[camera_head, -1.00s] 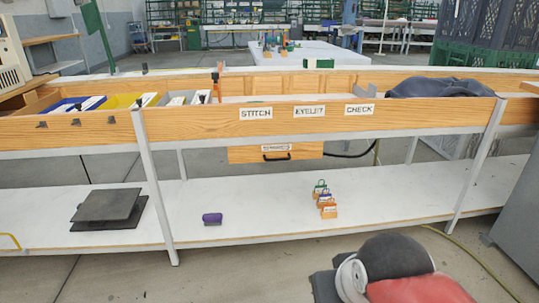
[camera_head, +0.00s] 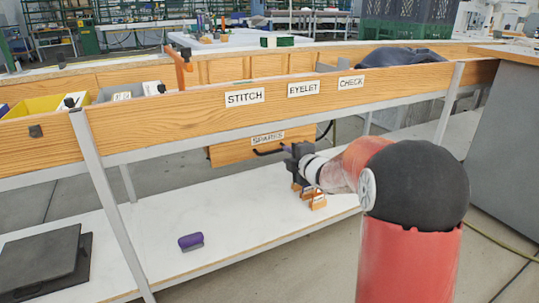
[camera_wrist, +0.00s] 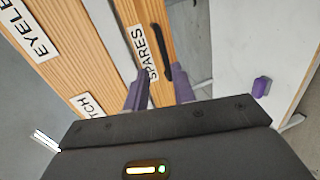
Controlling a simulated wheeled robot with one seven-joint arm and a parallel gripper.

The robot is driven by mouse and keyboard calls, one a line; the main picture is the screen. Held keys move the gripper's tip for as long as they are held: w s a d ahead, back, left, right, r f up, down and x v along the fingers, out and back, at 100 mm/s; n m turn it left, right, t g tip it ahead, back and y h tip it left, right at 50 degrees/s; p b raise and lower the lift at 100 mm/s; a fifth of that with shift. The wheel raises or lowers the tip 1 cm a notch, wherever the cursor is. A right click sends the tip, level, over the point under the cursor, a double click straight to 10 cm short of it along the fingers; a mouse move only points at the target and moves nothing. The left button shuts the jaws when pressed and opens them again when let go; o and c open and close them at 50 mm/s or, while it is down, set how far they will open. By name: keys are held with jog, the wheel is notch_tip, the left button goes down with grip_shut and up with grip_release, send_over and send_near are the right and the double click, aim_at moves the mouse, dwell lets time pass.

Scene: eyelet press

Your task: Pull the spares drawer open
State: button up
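The wooden spares drawer (camera_head: 232,153) hangs under the long bench, its front lettered SPARES. It also shows in the wrist view (camera_wrist: 146,17). Its dark bar handle (camera_head: 264,153) is partly hidden by my gripper (camera_head: 292,158) in the head view. In the wrist view the handle (camera_wrist: 159,45) runs lengthwise ahead of my gripper (camera_wrist: 160,80). The two purple fingers stand apart, with the handle's near end showing in the gap between them. I cannot tell whether they touch it. The drawer looks closed.
The bench's front board carries STITCH (camera_head: 244,97), EYELET (camera_head: 303,89) and CHECK (camera_head: 351,82) labels. A slanted bench leg (camera_head: 105,190) stands left.

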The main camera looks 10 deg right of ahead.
aim_at(275, 151)
jog(key=shift+n+y, duration=0.3)
jog(key=shift+n, duration=0.2)
jog(key=x, duration=0.9)
jog(key=shift+a+f, duration=0.1)
jog(key=shift+f, duration=0.3)
grip_shut()
